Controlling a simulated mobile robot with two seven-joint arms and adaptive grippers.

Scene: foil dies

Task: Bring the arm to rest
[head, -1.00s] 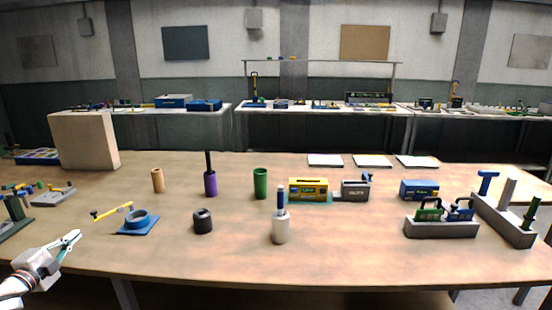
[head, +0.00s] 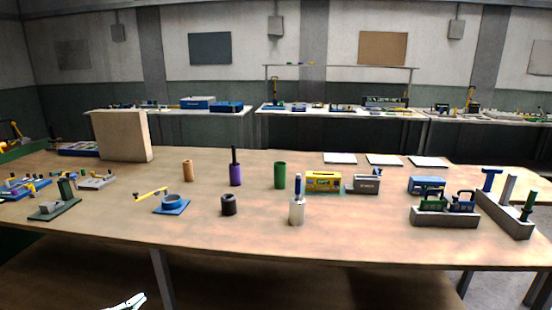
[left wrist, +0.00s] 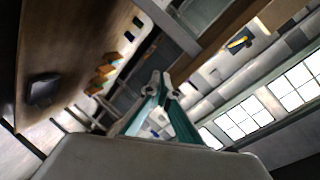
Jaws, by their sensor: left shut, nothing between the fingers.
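My left gripper (head: 130,303) shows at the bottom edge of the head view, low in front of the table's near edge and apart from everything on the table. Most of that arm is out of the frame. In the left wrist view the teal fingers (left wrist: 160,95) come together at their tips with nothing between them. My right gripper is not in either view.

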